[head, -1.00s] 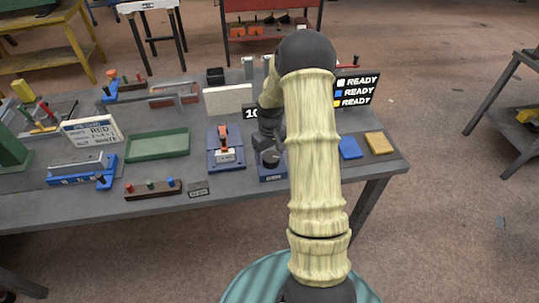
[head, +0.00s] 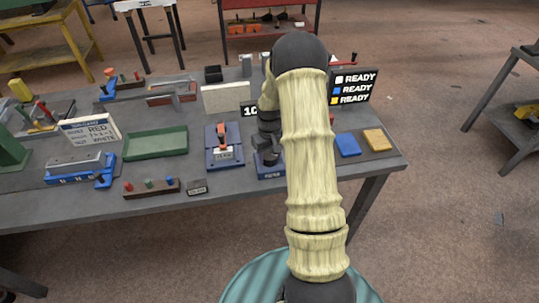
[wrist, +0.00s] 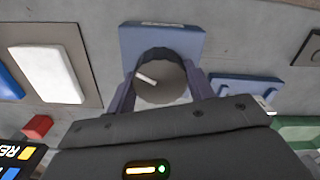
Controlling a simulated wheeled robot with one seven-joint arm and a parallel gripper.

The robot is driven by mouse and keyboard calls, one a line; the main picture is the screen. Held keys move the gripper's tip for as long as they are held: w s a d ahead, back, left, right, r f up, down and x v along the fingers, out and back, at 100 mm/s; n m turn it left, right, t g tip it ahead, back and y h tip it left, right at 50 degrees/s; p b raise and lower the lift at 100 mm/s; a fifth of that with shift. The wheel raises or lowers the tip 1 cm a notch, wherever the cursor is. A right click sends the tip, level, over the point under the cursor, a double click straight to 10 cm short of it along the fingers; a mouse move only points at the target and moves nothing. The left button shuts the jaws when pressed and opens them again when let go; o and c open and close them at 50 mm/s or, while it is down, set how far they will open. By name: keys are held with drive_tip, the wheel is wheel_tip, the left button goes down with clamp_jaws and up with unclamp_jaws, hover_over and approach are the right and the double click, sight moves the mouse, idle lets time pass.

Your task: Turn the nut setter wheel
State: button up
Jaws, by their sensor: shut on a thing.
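The nut setter wheel is a dark round knob (wrist: 165,82) with a pale pointer mark on its face, seen in the wrist view. It sits on a blue base (wrist: 165,38), which also shows at the table's front in the head view (head: 270,172). My gripper (wrist: 162,80) has one finger on each side of the knob and is shut on it. In the head view my gripper (head: 267,155) is over the base and hides most of the knob. The pointer mark slants toward the upper left in the wrist view.
A blue fixture with a red lever (head: 223,155) stands close left of the base. A white pad (wrist: 48,68) lies to the other side, with blue (head: 348,145) and yellow (head: 377,140) pads beyond. A READY sign (head: 352,87) stands behind. A green tray (head: 156,144) is further left.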

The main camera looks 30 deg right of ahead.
sight(269, 154)
drive_tip(key=m, duration=0.3)
drive_tip(key=shift+w+r+b, duration=0.1)
drive_tip(key=shift+w+b, duration=0.05)
drive_tip(key=shift+b, duration=0.15)
drive_tip(key=o, duration=1)
wheel_tip(269, 154, up, 17)
drive_tip(key=shift+r+b, duration=0.2)
drive_tip(key=shift+b, duration=1.05)
drive_tip(key=shift+a, duration=0.1)
